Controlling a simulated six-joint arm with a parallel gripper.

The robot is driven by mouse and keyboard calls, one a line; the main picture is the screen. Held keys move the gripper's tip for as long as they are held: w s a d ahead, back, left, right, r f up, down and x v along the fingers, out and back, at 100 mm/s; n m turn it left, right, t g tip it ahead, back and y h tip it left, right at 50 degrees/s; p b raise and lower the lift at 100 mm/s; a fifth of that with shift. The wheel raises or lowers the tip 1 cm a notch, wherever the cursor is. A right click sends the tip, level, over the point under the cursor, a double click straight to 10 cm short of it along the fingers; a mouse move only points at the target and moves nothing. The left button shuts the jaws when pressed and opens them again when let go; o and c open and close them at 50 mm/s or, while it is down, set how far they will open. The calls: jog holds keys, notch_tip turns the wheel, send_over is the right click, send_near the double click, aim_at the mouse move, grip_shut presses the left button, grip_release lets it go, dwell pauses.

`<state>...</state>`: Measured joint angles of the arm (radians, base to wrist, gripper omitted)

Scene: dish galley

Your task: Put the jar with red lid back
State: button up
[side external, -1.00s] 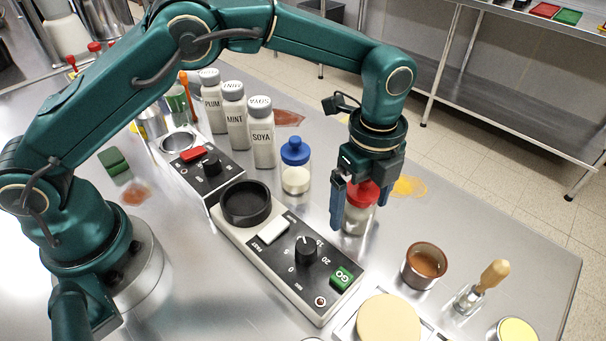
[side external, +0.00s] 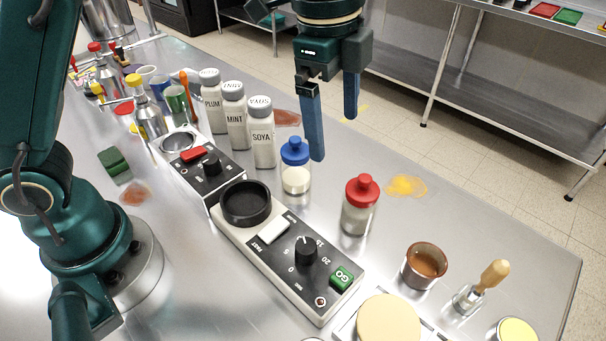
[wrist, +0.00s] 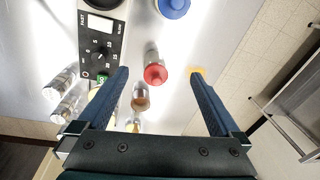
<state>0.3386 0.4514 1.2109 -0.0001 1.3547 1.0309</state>
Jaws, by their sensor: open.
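The jar with the red lid (side external: 359,205) stands upright on the steel counter, right of the control box, in the side external view. In the wrist view its red lid (wrist: 155,74) shows between and beyond my fingers. My gripper (side external: 334,138) is open and empty, raised above the counter, up and left of the red-lidded jar and apart from it. In the wrist view both blue fingers (wrist: 160,72) are spread wide with nothing between them in grip.
A blue-lidded jar (side external: 295,166) stands just left of my gripper. The control box (side external: 292,254) with its black ring (side external: 245,203) lies in front. Labelled shakers (side external: 235,115), a brown cup (side external: 424,266) and a brush (side external: 481,289) stand nearby. A yellow spill (side external: 406,186) lies behind the red-lidded jar.

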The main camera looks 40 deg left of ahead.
jog(key=s+a+r+n+t, duration=0.2)
jog(key=s+a+r+n, duration=0.2)
jog(key=s+a+n, duration=0.3)
jog(key=s+a+f+n+t, duration=0.2)
jog(key=s+a+f+n, duration=0.2)
jog(key=s+n, duration=0.4)
jog(key=shift+f+n, duration=0.25)
jog(key=shift+n, duration=0.05)
dwell(0.4)
